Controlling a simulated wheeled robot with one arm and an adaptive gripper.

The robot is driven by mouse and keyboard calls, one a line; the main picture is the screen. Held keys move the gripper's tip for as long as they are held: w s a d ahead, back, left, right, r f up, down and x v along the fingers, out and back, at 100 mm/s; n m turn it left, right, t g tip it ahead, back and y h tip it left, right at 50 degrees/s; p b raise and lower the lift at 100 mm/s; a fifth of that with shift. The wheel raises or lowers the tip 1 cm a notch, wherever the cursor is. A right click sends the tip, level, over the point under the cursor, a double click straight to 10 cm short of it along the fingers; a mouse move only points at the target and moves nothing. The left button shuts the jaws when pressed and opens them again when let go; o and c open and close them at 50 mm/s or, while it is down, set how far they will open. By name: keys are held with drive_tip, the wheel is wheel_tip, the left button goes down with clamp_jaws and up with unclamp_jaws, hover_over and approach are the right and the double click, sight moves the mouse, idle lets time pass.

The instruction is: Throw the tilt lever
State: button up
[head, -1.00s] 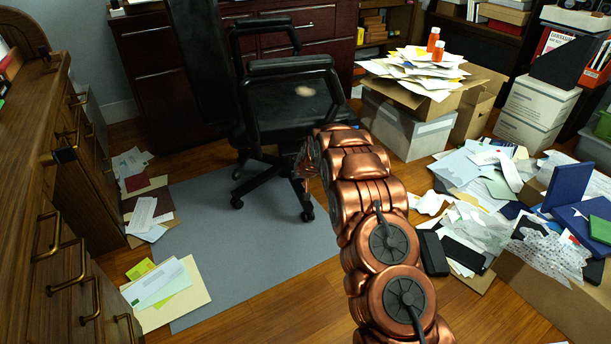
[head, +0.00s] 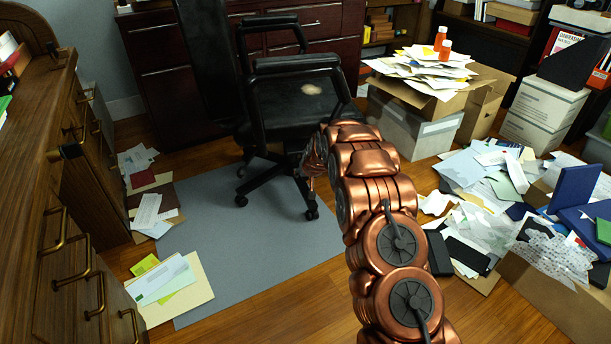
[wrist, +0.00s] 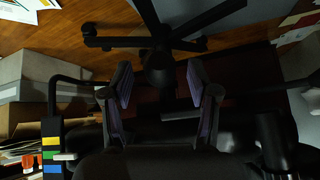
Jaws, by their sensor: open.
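The black office chair (head: 297,106) stands on the grey mat in the head view, with a pale worn patch on its seat. My copper arm reaches toward its right side, and my gripper (head: 308,162) is beside the seat edge, mostly hidden by the arm. In the wrist view the chair's base (wrist: 158,62) shows upside down at the top. My gripper (wrist: 160,88) is open, its two fingers apart below the hub. A dark bar with a greyer end (wrist: 182,116) shows between the fingers; I cannot tell whether it is the tilt lever. Nothing is clearly held.
A wooden desk (head: 45,150) with brass handles runs along the left. The grey mat (head: 240,240) is mostly clear, with papers (head: 165,285) at its left edge. Boxes (head: 415,125) stacked with papers stand right of the chair. More papers and folders (head: 490,200) cover the right floor.

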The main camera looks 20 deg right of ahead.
drive_tip(key=v, duration=1)
drive_tip(key=shift+s+r, duration=0.15)
drive_tip(key=shift+s, duration=0.05)
drive_tip(key=shift+r, duration=0.1)
